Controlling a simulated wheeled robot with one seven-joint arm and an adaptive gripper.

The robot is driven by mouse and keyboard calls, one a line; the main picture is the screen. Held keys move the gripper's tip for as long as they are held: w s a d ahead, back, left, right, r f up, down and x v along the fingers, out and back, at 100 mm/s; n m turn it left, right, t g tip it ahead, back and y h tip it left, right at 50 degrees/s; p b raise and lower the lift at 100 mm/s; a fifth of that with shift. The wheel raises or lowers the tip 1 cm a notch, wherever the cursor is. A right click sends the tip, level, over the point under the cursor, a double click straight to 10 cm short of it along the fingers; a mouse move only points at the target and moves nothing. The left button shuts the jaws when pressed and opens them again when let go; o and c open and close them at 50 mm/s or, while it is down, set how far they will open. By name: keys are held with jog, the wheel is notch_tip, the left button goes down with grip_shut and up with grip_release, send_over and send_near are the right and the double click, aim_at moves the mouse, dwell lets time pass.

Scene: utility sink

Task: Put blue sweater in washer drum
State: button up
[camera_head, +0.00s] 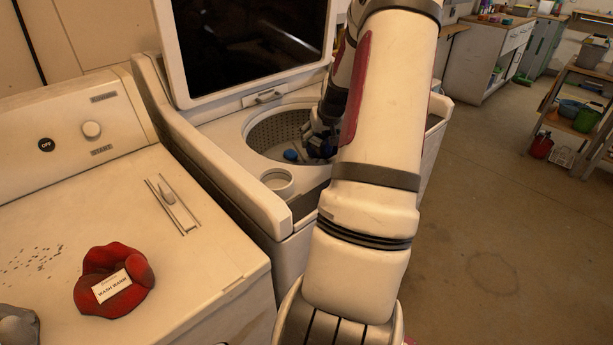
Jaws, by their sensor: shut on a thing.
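The washer drum (262,137) is the open round tub of the top-loading washer, with its lid raised behind it. My gripper (318,146) is at the right side of the drum opening, partly hidden behind my own arm. It is shut on dark blue cloth, the blue sweater (320,152), which shows only as a small patch at the fingers. A small brighter blue piece (291,155) shows in the drum to the left of the gripper; I cannot tell whether it is part of the sweater. The fingertips are too small to make out clearly.
The raised lid (245,45) stands behind the drum. A round dispenser cup (277,181) sits at the drum's front left. A second machine (190,270) at left bears a red garment (112,283) with a white label and a grey item (17,326). Open floor lies right.

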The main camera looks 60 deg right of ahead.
notch_tip(320, 180, down, 10)
jog(key=shift+f+b, duration=0.1)
jog(key=shift+b, duration=0.7)
jog(key=shift+f, duration=0.15)
jog(key=o, duration=1.3)
jog(key=shift+c, duration=0.2)
jog(key=p+v, duration=0.2)
jog(key=v, duration=1)
jog(key=shift+p, duration=0.3)
jog(key=shift+w, duration=0.1)
